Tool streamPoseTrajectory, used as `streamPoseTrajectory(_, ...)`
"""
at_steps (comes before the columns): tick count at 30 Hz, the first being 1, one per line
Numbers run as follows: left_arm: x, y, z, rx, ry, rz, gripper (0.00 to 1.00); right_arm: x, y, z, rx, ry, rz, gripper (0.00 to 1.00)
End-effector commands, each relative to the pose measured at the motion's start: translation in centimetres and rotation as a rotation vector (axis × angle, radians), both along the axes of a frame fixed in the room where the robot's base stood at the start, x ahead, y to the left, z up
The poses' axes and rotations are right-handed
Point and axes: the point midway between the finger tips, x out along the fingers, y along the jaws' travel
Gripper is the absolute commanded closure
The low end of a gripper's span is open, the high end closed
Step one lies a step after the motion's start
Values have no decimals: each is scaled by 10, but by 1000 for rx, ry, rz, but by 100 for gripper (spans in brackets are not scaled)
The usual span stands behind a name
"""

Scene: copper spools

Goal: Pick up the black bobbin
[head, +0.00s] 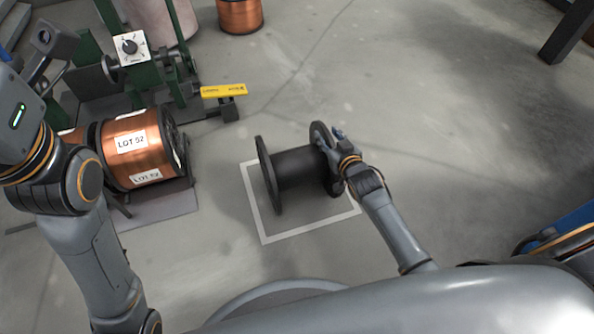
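The black bobbin (297,167) lies on its side on the grey floor, inside a white square outline (278,236). Its core is bare, with a round flange at each end. My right gripper (338,142) is at the bobbin's right flange, touching it or very close. Its fingers are small and partly merge with the flange, so whether they are closed on it cannot be told. My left arm comes in at the left edge, and its gripper does not show clearly.
A copper spool (138,148) labelled LOT 52 sits on a green machine stand at the left. A yellow-handled lever (223,91) sticks out from it. Another copper spool (240,14) stands at the top. The floor right of the bobbin is mostly clear.

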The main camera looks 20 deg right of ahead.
Motion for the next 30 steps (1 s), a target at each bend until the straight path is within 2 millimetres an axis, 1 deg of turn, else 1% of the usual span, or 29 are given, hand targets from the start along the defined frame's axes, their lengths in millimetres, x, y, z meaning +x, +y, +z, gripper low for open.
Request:
streamPoseTrajectory(7, -1, 0, 1, 0, -5, 1, 65, 2, 0, 0, 0, 1, 0, 60)
streamPoseTrajectory(8, -1, 0, 1, 0, -5, 1, 65, 2, 0, 0, 0, 1, 0, 62)
streamPoseTrajectory(9, -1, 0, 1, 0, -5, 1, 65, 2, 0, 0, 0, 1, 0, 71)
streamPoseTrajectory(11, -1, 0, 1, 0, -5, 1, 65, 2, 0, 0, 0, 1, 0, 83)
streamPoseTrajectory(12, -1, 0, 1, 0, -5, 1, 65, 2, 0, 0, 0, 1, 0, 91)
streamPoseTrajectory(13, -1, 0, 1, 0, -5, 1, 65, 2, 0, 0, 0, 1, 0, 97)
streamPoseTrajectory(14, -1, 0, 1, 0, -5, 1, 65, 2, 0, 0, 0, 1, 0, 100)
streamPoseTrajectory(21, -1, 0, 1, 1, -5, 0, 65, 2, 0, 0, 0, 1, 0, 100)
streamPoseTrajectory(22, -1, 0, 1, 1, -5, 0, 65, 3, 1, 3, 4, -7, 0, 100)
streamPoseTrajectory(30, -1, 0, 3, 0, -6, 0, 65, 3, 1, 5, 3, -6, 0, 100)
